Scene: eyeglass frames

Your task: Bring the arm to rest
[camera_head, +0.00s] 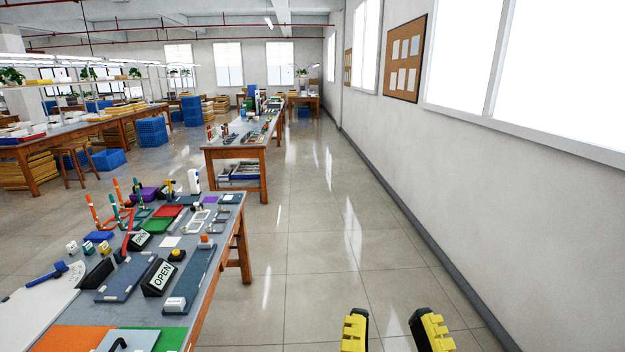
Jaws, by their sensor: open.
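My gripper (395,326) shows at the bottom of the head view, right of centre. Its two black-and-yellow fingers stand apart with floor visible between them, so it is open and empty. It is over the bare floor, to the right of the near table and apart from it. The rest of my arm is out of the picture.
The near table (243,236) at left carries an OPEN sign (162,276), coloured mats, trays and small tools. A second table (262,152) stands behind it. The wall (480,190) runs along the right. The tiled floor (305,235) between is clear.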

